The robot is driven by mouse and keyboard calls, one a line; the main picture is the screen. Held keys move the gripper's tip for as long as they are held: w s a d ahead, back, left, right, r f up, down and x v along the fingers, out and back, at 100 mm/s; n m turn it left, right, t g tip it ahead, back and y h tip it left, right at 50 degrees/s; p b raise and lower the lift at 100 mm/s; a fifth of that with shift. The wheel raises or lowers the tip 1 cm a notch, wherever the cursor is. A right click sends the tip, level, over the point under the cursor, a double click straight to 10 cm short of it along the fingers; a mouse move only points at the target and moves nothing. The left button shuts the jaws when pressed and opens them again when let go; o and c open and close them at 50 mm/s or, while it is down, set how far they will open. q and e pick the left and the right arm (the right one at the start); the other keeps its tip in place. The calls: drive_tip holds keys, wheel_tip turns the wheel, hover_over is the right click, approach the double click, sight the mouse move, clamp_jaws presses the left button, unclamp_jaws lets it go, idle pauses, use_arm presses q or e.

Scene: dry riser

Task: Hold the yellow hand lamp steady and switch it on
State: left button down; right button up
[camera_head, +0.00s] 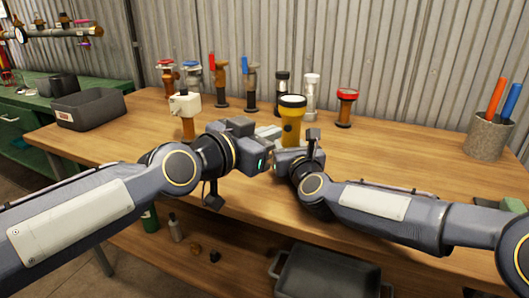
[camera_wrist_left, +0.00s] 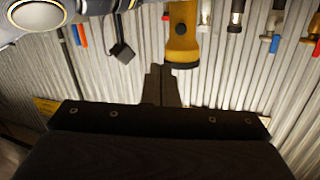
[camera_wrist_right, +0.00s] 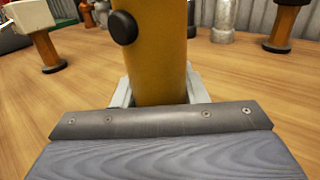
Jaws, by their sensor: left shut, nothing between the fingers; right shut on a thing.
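The yellow hand lamp (camera_head: 292,131) stands upright over the middle of the workbench, with a dark-rimmed head on top. My right gripper (camera_wrist_right: 160,92) is shut on the lower part of its body, one finger on each side. In the right wrist view the yellow body (camera_wrist_right: 160,55) carries a round black button (camera_wrist_right: 123,28) on its left side. My left gripper (camera_wrist_left: 163,72) is shut and empty, its tips close to the lamp (camera_wrist_left: 183,40); I cannot tell whether they touch it. I cannot tell whether the lamp is lit.
Several valves and nozzles stand behind, including a white-headed one (camera_head: 185,112) at left and a red-topped one (camera_head: 346,107) at right. A grey bin (camera_head: 88,108) is at the far left, a pot (camera_head: 487,138) with coloured handles at the right.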

sight(287, 129)
use_arm(q)
drive_tip(key=w+d+f+m+t+y, duration=0.1)
drive_tip(key=w+f+m+t+y, duration=0.2)
drive_tip(key=m, duration=1)
drive_tip(key=shift+w+f+m, duration=0.25)
drive_tip(key=shift+w+m, duration=0.05)
drive_tip(key=shift+w, duration=0.65)
drive_tip(key=shift+w+d, duration=0.25)
drive_tip(key=shift+w, duration=0.05)
